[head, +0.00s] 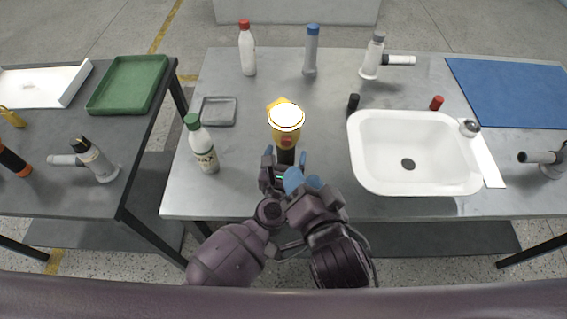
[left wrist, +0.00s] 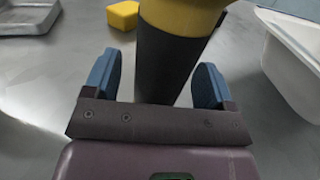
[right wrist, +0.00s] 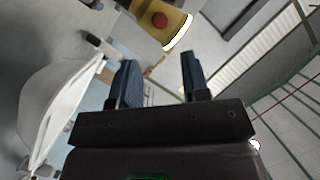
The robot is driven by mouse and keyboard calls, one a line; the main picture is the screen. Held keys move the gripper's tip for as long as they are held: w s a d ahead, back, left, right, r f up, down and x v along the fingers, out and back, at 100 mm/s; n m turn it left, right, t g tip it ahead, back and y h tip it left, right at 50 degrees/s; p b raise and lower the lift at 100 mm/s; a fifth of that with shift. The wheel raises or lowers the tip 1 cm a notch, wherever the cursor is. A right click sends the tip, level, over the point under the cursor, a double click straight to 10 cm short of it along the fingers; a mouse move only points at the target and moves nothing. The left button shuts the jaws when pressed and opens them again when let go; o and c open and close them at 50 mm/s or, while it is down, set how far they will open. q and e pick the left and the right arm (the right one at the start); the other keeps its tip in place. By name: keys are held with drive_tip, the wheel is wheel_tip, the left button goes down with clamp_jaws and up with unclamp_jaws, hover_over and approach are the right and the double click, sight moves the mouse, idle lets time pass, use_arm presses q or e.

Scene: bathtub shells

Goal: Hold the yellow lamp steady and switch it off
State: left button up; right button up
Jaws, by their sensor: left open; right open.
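The yellow lamp (head: 285,133) stands on the metal table with its bright white face up. It has a red button (head: 286,141) on its near side and a black handle (left wrist: 165,65). My left gripper (head: 285,155) is open, with its blue fingers on either side of the black handle and visible gaps in the left wrist view. My right gripper (head: 303,181) is open and empty, just nearer and to the right of the left one. In the right wrist view the red button (right wrist: 159,20) lies beyond and between its fingertips, apart from them.
A green-capped bottle (head: 202,148) and a grey tray (head: 218,111) stand left of the lamp. A white sink (head: 365,165) is close on the right. A yellow block (left wrist: 123,15) lies just behind the lamp. Bottles stand along the back.

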use_arm(q)
drive_tip(key=c, duration=1.1)
use_arm(e)
clamp_jaws()
idle(1.2)
